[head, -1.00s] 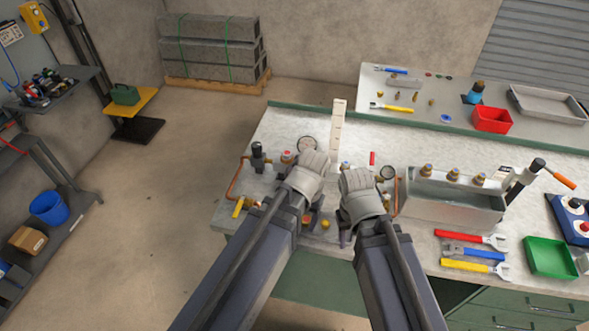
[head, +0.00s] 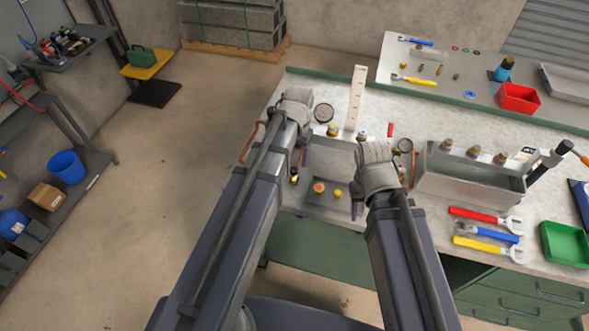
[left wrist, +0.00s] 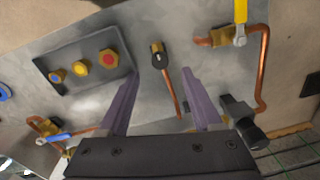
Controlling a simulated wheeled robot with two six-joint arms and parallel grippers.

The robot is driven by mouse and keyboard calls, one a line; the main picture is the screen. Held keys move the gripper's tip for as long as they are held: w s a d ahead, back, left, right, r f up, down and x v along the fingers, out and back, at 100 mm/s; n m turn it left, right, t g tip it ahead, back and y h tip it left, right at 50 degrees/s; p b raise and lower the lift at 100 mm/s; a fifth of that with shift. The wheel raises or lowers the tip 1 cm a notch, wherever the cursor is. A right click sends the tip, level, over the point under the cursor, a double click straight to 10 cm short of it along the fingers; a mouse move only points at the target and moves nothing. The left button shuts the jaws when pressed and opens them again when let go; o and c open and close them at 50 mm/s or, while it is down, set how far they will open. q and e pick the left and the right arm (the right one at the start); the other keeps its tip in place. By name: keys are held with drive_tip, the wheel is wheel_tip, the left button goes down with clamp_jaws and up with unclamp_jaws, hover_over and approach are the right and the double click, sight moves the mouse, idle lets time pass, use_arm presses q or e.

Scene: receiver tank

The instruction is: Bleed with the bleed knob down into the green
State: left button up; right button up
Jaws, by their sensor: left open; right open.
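A small black knob on a brass fitting (left wrist: 157,50) stands on the grey bench plate in the left wrist view, just beyond and between my left fingertips, apart from them; I cannot be sure it is the bleed knob. My left gripper (left wrist: 160,76) is open and empty. In the head view, my left gripper (head: 304,156) is over the left part of the pipework and hides some of it. My right gripper (head: 357,192) is open and empty to the right.
A tray (left wrist: 65,55) holds a red (left wrist: 108,58), a brass-yellow (left wrist: 80,68) and a blue knob (left wrist: 57,77). Copper pipe (left wrist: 263,80), a yellow-handled valve (left wrist: 240,30) and a black fitting (left wrist: 243,117) lie near my left fingers. A grey open box (head: 470,180) stands right.

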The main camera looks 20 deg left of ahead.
sight(294, 169)
use_arm(q)
wheel_tip(294, 169, down, 5)
drive_tip(key=b, duration=0.4)
drive_tip(key=shift+a+f, duration=0.1)
drive_tip(key=shift+f, duration=0.1)
clamp_jaws()
idle(0.3)
